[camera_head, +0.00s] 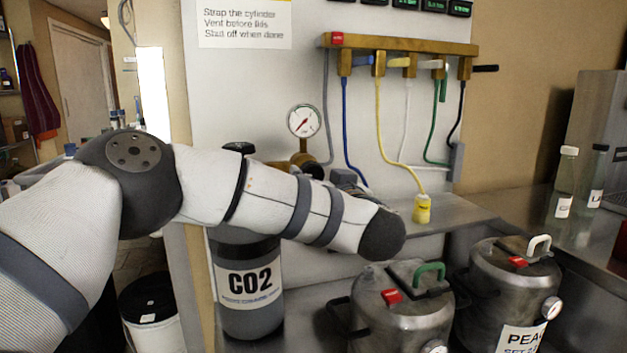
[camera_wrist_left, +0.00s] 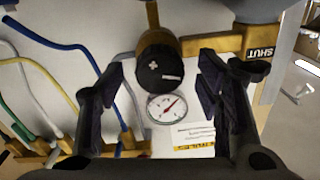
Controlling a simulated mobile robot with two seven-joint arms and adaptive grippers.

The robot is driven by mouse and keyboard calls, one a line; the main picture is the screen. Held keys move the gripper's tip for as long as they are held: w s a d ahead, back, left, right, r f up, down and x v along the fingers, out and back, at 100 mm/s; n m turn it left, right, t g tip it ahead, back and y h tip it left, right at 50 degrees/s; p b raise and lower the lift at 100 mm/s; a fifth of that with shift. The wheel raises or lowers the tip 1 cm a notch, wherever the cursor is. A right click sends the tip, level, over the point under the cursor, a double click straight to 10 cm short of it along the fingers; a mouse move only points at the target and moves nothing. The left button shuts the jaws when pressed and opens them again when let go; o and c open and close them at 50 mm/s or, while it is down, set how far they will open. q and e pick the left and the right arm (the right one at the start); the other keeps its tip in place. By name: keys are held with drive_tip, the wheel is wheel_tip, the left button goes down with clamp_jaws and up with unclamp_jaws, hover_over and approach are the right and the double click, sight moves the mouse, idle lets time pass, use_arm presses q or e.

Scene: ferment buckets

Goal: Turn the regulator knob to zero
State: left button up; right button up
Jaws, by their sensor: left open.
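The regulator knob (camera_wrist_left: 160,68) is a black round cap with pale plus and minus marks on the brass regulator. In the left wrist view it lies between the spread fingers of my left gripper (camera_wrist_left: 162,88), with gaps on both sides. The white gauge (camera_wrist_left: 166,108) sits beside the knob; its red needle also shows in the head view gauge (camera_head: 304,121), pointing up and right. In the head view, the brass regulator (camera_head: 303,160) is partly behind my left forearm, and my left gripper is mostly hidden there. My right gripper is not in view.
The CO2 cylinder (camera_head: 247,285) stands below the forearm. A brass manifold (camera_head: 400,45) with coloured hoses hangs on the wall panel. Two steel kegs (camera_head: 405,315) (camera_head: 510,275) stand at front right.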

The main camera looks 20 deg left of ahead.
use_arm(q)
drive_tip(key=shift+x, duration=1.15)
drive_tip(key=shift+r, duration=0.1)
drive_tip(key=c, duration=1.2)
drive_tip(key=shift+o, duration=0.2)
